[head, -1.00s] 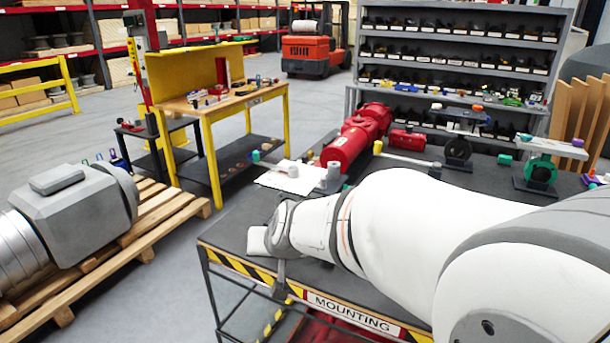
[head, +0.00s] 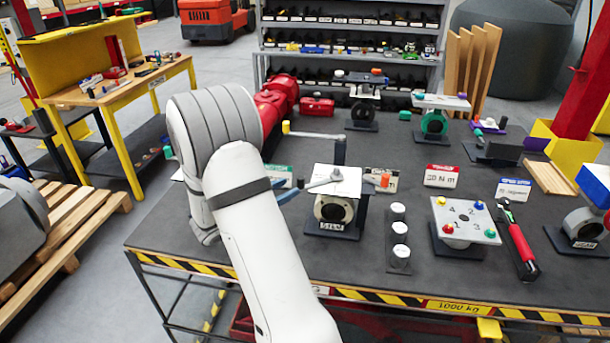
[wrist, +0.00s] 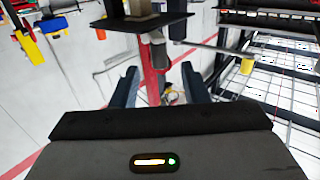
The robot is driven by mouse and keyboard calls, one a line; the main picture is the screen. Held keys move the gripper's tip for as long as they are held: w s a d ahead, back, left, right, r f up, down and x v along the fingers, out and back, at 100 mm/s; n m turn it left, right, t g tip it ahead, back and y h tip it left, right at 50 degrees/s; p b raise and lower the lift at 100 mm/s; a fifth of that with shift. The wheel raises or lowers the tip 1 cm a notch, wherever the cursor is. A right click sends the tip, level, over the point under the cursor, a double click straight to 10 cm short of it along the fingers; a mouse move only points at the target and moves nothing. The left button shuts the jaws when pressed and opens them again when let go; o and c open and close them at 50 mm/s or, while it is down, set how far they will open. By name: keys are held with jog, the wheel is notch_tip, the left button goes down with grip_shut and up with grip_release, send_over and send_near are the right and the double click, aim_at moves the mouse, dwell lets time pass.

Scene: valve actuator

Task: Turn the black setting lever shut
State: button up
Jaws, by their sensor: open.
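A valve unit labelled STEM (head: 334,211) stands on the dark workbench, with a white top and a round opening in front. A grey lever (head: 318,184) lies across its top, and an orange piece (head: 385,180) shows at the right. A dark upright post (head: 340,151) rises behind, near a grey bar with a yellow end (head: 286,127). I cannot tell for certain which part is the black setting lever. My gripper (head: 292,194) is left of the STEM unit, mostly hidden by my arm. In the wrist view its fingers (wrist: 160,88) are apart, with nothing held between them.
Three white-topped round pieces (head: 398,229) stand right of the STEM unit, then a plate with coloured knobs (head: 466,218) and a red-handled tool (head: 521,250). Small sign cards (head: 442,175) stand behind. A red cylinder (head: 277,97) lies at the back left.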

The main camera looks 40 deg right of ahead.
aim_at(298, 182)
jog(key=d+p, duration=0.2)
jog(key=d, duration=0.5)
jog(key=shift+d, duration=0.3)
jog(key=shift+c, duration=0.5)
grip_shut()
jog(key=shift+a, duration=0.1)
